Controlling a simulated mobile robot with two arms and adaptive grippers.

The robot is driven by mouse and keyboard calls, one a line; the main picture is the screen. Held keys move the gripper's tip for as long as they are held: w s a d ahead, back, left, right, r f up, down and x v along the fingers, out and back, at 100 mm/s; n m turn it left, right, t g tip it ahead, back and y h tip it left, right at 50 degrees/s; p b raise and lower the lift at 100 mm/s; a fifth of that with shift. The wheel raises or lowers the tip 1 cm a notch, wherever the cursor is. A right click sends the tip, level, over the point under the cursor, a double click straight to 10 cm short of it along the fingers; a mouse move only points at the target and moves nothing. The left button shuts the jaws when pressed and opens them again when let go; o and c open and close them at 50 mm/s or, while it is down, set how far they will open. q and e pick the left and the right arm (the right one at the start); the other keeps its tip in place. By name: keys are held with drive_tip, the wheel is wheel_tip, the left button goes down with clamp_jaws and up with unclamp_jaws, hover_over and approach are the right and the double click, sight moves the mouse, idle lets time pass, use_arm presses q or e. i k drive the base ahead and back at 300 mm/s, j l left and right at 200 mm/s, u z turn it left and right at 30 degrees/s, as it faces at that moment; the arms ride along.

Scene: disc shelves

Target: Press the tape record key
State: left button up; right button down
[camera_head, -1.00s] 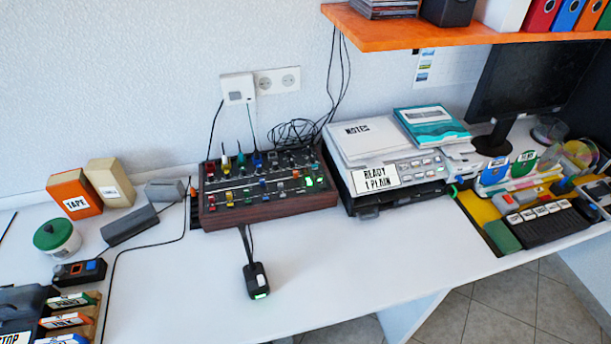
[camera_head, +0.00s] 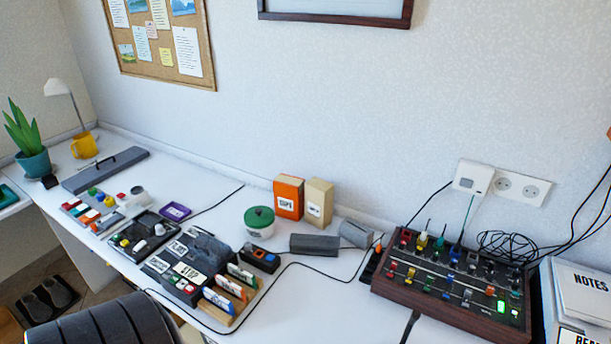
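A dark device with white labelled keys (camera_head: 185,270) stands on the white desk left of centre. One label appears to read STOP; the others are too small to read, so I cannot tell which key is for record. A rack of labelled upright cards or cases (camera_head: 232,291) stands at its right. An orange box (camera_head: 288,198) with a label, TAPE in the earlier frame, stands behind. Neither of my grippers is in view.
A mixer (camera_head: 452,283) with coloured knobs stands at the right. A green-lidded jar (camera_head: 259,222), a small black box with orange and blue buttons (camera_head: 259,258) and grey blocks (camera_head: 314,244) stand between. A cable crosses the desk. Another control panel (camera_head: 140,238) lies left of the keyed device.

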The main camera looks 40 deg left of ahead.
sight(190, 288)
drive_tip(key=u, duration=2.25)
